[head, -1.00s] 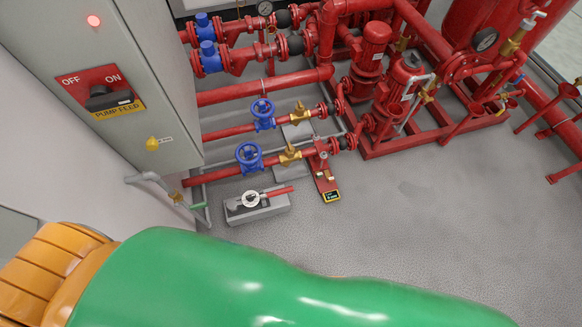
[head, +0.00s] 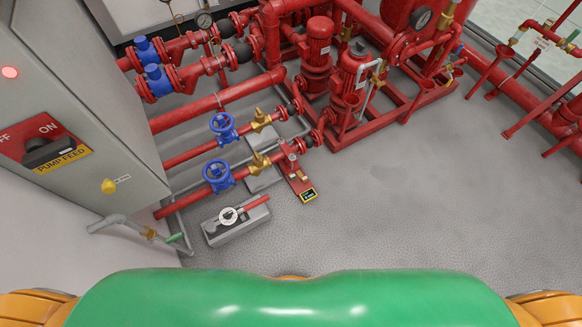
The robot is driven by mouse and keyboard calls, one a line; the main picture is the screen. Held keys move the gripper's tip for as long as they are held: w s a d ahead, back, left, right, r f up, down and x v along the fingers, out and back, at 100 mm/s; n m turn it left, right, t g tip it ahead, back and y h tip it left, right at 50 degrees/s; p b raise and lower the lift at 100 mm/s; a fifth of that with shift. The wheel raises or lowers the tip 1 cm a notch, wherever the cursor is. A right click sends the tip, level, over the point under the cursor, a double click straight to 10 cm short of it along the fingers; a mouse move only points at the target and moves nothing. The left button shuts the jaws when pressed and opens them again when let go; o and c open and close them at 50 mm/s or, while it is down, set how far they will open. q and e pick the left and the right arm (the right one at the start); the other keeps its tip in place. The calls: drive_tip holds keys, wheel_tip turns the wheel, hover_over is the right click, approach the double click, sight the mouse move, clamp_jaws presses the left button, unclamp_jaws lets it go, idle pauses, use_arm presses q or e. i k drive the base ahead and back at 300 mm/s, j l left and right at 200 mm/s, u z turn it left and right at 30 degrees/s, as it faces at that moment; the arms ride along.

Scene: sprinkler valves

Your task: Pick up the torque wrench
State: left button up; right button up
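The torque wrench (head: 257,202) has a red handle and a round white dial at its head. It lies on a grey block-shaped stand (head: 238,228) on the floor, left of the middle of the head view. The red handle points up and to the right. Neither of my grippers is in view. Only my green body and parts of my orange shoulders show along the bottom edge, well short of the wrench.
Red pipes with blue handwheel valves (head: 217,175) run just behind the stand. A grey cabinet with a pump feed switch (head: 45,144) is at the left. Floor to the right (head: 430,200) is clear.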

sight(212, 227)
drive_tip(key=k+u, duration=0.1)
drive_tip(key=u, duration=0.6)
drive_tip(key=k+u, duration=0.15)
drive_tip(key=u, duration=0.15)
drive_tip(key=i+l+u, duration=0.15)
drive_tip(key=l, duration=0.2)
drive_tip(key=i+l+u, duration=0.1)
drive_tip(key=l, duration=0.25)
drive_tip(key=i+l+u, duration=0.15)
drive_tip(key=l, duration=0.25)
drive_tip(key=i+l+u, duration=0.15)
drive_tip(key=l, duration=0.25)
drive_tip(key=i+l+u, duration=0.1)
drive_tip(key=l, duration=0.3)
drive_tip(key=i, duration=0.1)
